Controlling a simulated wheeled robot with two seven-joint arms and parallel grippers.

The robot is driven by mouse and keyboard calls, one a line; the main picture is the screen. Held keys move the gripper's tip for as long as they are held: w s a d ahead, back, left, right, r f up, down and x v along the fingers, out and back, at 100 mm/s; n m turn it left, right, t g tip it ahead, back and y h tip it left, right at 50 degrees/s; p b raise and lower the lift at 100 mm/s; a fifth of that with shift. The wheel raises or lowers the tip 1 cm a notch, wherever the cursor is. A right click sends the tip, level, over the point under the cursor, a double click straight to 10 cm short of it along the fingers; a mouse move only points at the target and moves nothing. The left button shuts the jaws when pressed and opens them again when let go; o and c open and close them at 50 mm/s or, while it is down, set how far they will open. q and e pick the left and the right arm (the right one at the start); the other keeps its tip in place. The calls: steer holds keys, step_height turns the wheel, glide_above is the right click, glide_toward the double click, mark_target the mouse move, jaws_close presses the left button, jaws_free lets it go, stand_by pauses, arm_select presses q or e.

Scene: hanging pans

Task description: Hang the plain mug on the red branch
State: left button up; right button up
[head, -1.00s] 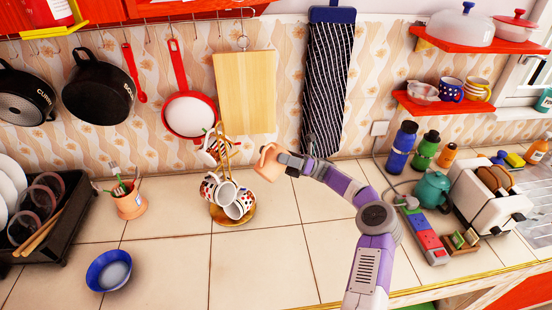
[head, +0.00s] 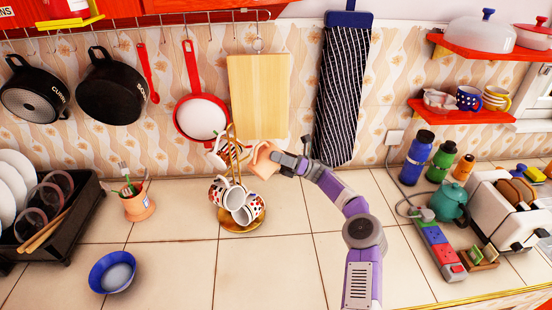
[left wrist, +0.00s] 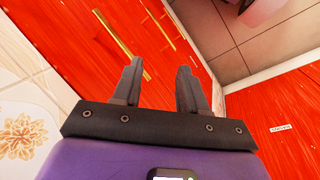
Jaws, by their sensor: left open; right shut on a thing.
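The plain mug (head: 265,164) is peach-coloured and held in the air just right of the upper part of the mug stand. My right gripper (head: 278,158) is shut on it, at its right side. The brass mug stand (head: 241,224) stands on the counter with several patterned mugs (head: 244,207) hanging low and another (head: 218,158) higher at the left. The red branch is too small and covered to make out. I cannot tell whether the plain mug touches the stand. My left gripper (left wrist: 158,82) is open and empty, seen only in the left wrist view.
A wooden board (head: 258,97) and a red-rimmed pan (head: 201,117) hang behind the stand. A utensil pot (head: 138,206) and blue bowl (head: 112,272) lie left. A toaster (head: 510,210) and power strip (head: 441,250) are right. The counter in front is clear.

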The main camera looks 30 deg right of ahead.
steer(key=shift+w+a+f+b, duration=0.1)
steer(key=shift+w+a+b, duration=0.2)
steer(key=shift+w, duration=0.3)
steer(key=shift+w+a+f+b, duration=0.15)
steer(key=shift+w+a, duration=0.15)
steer(key=shift+w, duration=0.25)
steer(key=shift+w+a+f, duration=0.2)
steer(key=shift+w+a, duration=0.05)
steer(key=shift+w, duration=0.35)
steer(key=shift+w+a+f, duration=0.2)
steer(key=shift+w+f, duration=0.05)
steer(key=shift+w, duration=0.05)
steer(key=o, duration=0.9)
